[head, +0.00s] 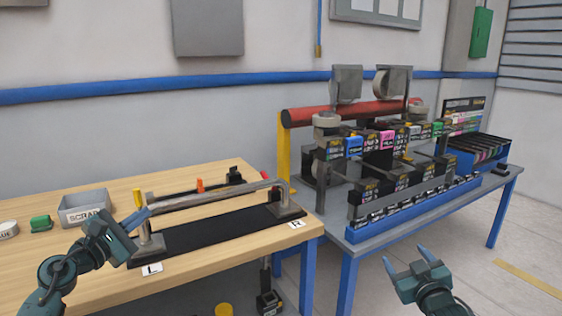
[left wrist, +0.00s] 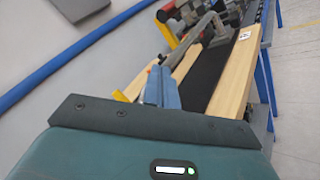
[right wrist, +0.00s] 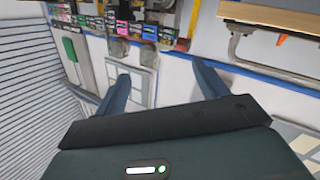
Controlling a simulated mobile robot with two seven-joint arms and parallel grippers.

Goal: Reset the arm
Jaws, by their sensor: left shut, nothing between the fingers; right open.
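My left gripper (head: 136,219) is shut with nothing between its fingers. In the head view it is raised at the left end of a metal bar fixture (head: 218,196) on the wooden table (head: 215,272). Its closed blue fingers also show in the left wrist view (left wrist: 161,88), with the fixture beyond them. My right gripper (head: 406,260) is open and empty, in front of the grey table with the display rack. In the right wrist view its two fingers (right wrist: 163,86) stand wide apart with nothing between them.
A grey SCRAP bin (head: 85,208) and a green item (head: 41,223) stand at the wooden table's left. The fixture has a black base (head: 215,236) and L and R labels. A blue-framed table (head: 352,258) bears a rack of small colourful boxes (head: 385,140). Floor at the right is clear.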

